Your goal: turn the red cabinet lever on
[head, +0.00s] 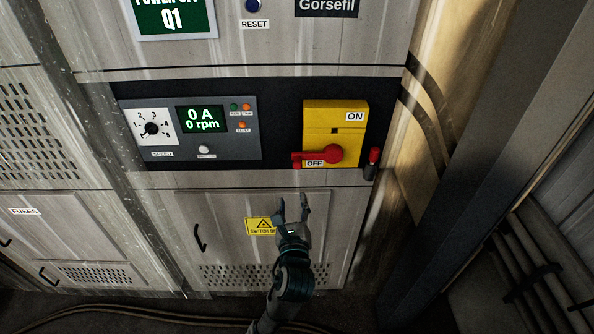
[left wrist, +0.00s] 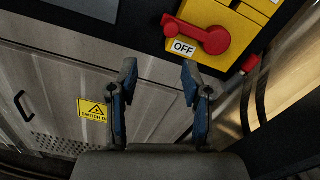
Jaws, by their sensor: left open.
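The red lever (head: 322,154) sits on a yellow switch plate (head: 350,120) on the grey cabinet. Its round hub is at the right and its handle points left, lying by the OFF label (head: 314,163). The ON label (head: 355,117) is at the plate's upper right. In the left wrist view the red lever (left wrist: 205,37) shows ahead of and above the fingers. My left gripper (head: 292,208) is open and empty, below the lever and apart from it. Its fingers also show in the left wrist view (left wrist: 159,82). My right gripper is out of view.
A small red-tipped handle (head: 373,160) stands right of the yellow plate. A control panel (head: 190,130) with a speed dial and a green display is at the left. Black door handles (head: 199,237) stick out below. A dark post (head: 480,180) rises at the right.

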